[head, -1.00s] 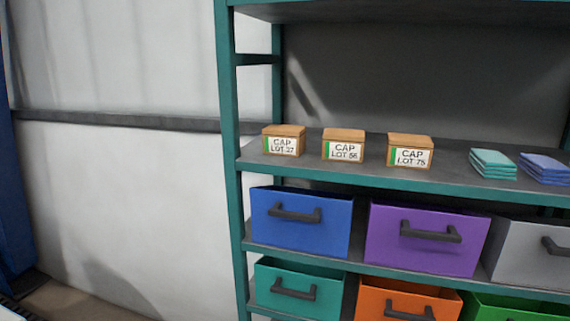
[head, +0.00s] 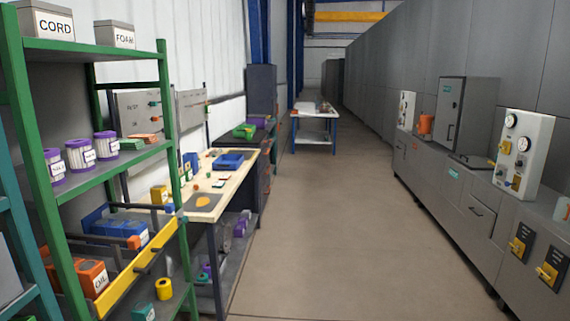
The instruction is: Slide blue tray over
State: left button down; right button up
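A flat blue tray-like item (head: 228,161) lies on the light-topped workbench (head: 205,213) left of the aisle. It is small at this distance, so I cannot make out its contents. A larger blue container (head: 134,230) shows on the green shelf at the left, partly hidden behind the yellow rail. I cannot tell which of the two is the blue tray of the task. Neither of my grippers is in view.
The green shelf (head: 165,95) stands close on the left, with purple-lidded jars (head: 80,155) and a yellow rail (head: 125,277). Grey cabinets with gauges (head: 523,150) line the right. The aisle floor (head: 310,230) is clear, and a white-topped table (head: 318,109) stands far back.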

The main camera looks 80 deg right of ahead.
aim_at(224, 162)
jog(key=z, duration=2.35)
jog(key=i+l+z, duration=0.2)
jog(key=i, duration=0.2)
jog(key=i+l+z, duration=0.25)
jog(key=i, duration=0.2)
jog(key=j, duration=0.1)
